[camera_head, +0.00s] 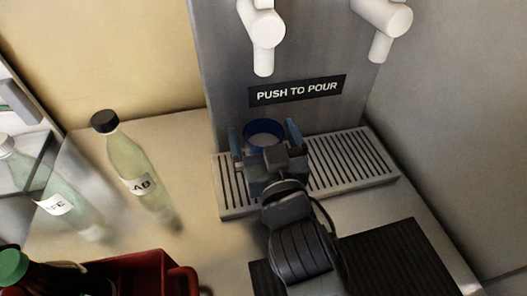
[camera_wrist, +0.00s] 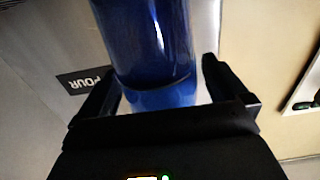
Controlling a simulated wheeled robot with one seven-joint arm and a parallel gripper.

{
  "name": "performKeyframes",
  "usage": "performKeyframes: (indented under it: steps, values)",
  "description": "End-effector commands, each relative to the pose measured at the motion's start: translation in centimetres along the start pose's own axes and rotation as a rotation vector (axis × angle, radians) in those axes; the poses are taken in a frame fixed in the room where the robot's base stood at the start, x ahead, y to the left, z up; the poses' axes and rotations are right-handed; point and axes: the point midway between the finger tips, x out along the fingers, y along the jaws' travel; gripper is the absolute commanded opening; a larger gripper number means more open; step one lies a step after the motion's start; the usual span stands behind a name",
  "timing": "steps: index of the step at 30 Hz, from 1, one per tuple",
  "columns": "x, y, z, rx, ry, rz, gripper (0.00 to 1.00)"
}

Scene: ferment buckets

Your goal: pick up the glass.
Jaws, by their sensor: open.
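The blue glass (camera_head: 264,130) stands upright at the drip grate below the dispenser, partly hidden behind my gripper in the head view. In the wrist view the glass (camera_wrist: 148,45) is large and lies between my fingers. My gripper (camera_head: 266,137) is open, with one finger on each side of the glass. In the wrist view my gripper (camera_wrist: 160,85) shows a gap on the left and the right of the glass.
A metal drip grate (camera_head: 352,160) lies under two white spouts (camera_head: 266,45) and a "PUSH TO POUR" sign (camera_head: 297,90). Labelled bottles (camera_head: 132,163) stand at left. A red crate (camera_head: 150,275) with a green-capped bottle sits at lower left. A black ribbed mat (camera_head: 395,265) lies at lower right.

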Motion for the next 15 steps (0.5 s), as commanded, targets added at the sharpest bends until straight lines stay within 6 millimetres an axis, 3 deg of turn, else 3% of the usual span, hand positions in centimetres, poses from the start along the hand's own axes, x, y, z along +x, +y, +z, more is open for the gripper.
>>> performKeyframes:
  steps: [6, 15]
  values:
    - [0.02, -0.01, 0.02, 0.0, 0.0, 0.0, 0.99]
    - [0.0, -0.02, 0.03, 0.0, 0.0, 0.0, 0.7]
